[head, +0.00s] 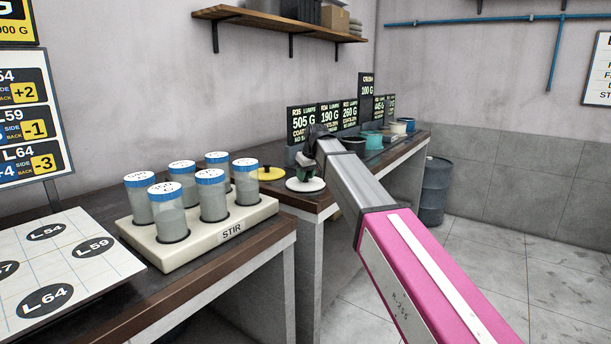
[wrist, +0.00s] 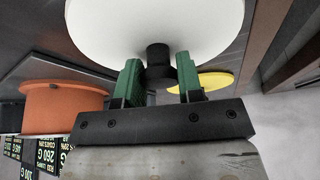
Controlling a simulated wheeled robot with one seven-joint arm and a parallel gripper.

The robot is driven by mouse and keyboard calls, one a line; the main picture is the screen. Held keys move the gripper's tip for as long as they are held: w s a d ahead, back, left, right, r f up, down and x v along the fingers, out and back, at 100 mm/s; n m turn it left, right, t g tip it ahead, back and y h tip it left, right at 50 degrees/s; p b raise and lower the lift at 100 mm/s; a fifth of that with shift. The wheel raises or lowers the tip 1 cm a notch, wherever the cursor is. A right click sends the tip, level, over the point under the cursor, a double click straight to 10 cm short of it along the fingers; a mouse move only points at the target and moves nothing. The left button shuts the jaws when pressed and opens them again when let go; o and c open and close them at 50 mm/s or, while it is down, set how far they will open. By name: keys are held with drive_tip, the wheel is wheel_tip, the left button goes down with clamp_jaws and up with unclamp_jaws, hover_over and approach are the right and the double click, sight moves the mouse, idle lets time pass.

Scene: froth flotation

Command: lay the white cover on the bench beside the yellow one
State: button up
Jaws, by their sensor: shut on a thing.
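The white cover (head: 306,185) is a round disc at the near edge of the far bench. In the wrist view the white cover (wrist: 155,22) fills the top, with its black knob (wrist: 159,62) between my green fingers. My gripper (head: 305,174) is shut on that knob; it also shows in the wrist view (wrist: 160,82). The yellow cover (head: 268,174) lies flat on the bench just left of the white one; part of the yellow cover (wrist: 204,80) shows behind my fingers. I cannot tell whether the white cover touches the bench.
A STIR rack (head: 200,232) with several blue-capped jars stands on the nearer bench. On the far bench (head: 398,156) are pots, including a teal one (head: 373,139), and price signs (head: 304,122). An orange pot (wrist: 62,103) is close in the wrist view. A blue drum (head: 435,190) stands beyond.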

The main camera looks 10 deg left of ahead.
drive_tip(key=shift+f, duration=0.15)
drive_tip(key=o, duration=0.9)
drive_tip(key=shift+o, duration=0.2)
drive_tip(key=v, duration=1.2)
